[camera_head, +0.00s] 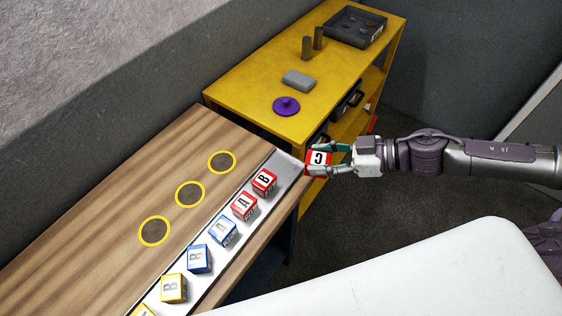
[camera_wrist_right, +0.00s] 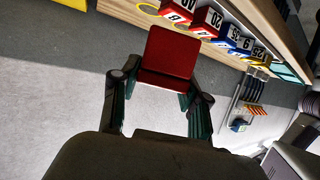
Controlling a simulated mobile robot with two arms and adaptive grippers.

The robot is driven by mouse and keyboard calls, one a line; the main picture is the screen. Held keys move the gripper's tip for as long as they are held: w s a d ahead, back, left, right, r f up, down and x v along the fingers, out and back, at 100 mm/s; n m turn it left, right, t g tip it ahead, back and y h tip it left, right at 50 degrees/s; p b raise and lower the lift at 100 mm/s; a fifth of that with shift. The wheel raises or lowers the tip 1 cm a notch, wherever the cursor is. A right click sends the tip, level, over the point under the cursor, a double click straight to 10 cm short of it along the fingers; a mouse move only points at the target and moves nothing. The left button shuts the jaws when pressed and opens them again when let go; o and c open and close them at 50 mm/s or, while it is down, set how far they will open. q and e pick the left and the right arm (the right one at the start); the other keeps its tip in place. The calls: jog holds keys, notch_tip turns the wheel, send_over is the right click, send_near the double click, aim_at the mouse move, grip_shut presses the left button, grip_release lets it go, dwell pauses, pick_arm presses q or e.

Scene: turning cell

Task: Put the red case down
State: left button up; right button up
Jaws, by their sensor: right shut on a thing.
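The red case (camera_head: 317,159) has a white face with a black letter that looks like a C. My right gripper (camera_head: 325,160) is shut on it and holds it at the right end of the metal tray (camera_head: 284,165), near the table's edge. In the right wrist view the red case (camera_wrist_right: 167,58) sits between the two fingers of my right gripper (camera_wrist_right: 160,90), with a plain red side toward the camera. Whether it touches the tray cannot be told. My left gripper is not in view.
Red, blue and yellow lettered cases, such as a red B case (camera_head: 264,181), stand in a row on the tray. Three yellow rings (camera_head: 190,194) mark the wooden table (camera_head: 100,212). A yellow bench (camera_head: 250,85) behind holds a purple lidded item (camera_head: 286,106) and a grey block (camera_head: 298,80).

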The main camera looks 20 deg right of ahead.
aim_at(328, 156)
jog(key=w+a+f, duration=0.1)
jog(key=w+f, duration=0.1)
jog(key=w, duration=0.1)
jog(key=w+a+f+p, duration=0.1)
jog(key=w+a+f, duration=0.1)
jog(key=w, duration=0.1)
jog(key=w+a+f+p, duration=0.1)
jog(key=w+a+f, duration=0.1)
jog(key=w, duration=0.1)
jog(key=shift+w+a+f, duration=0.15)
jog(key=shift+w+f, duration=0.05)
jog(key=shift+w, duration=0.15)
jog(key=shift+f, duration=2.1)
jog(key=o, duration=1.2)
jog(key=shift+f, duration=0.1)
jog(key=shift+o, duration=0.2)
jog(key=b+v, duration=0.2)
jog(key=v, duration=1)
jog(key=shift+w+b, duration=0.1)
jog(key=shift+b, duration=0.3)
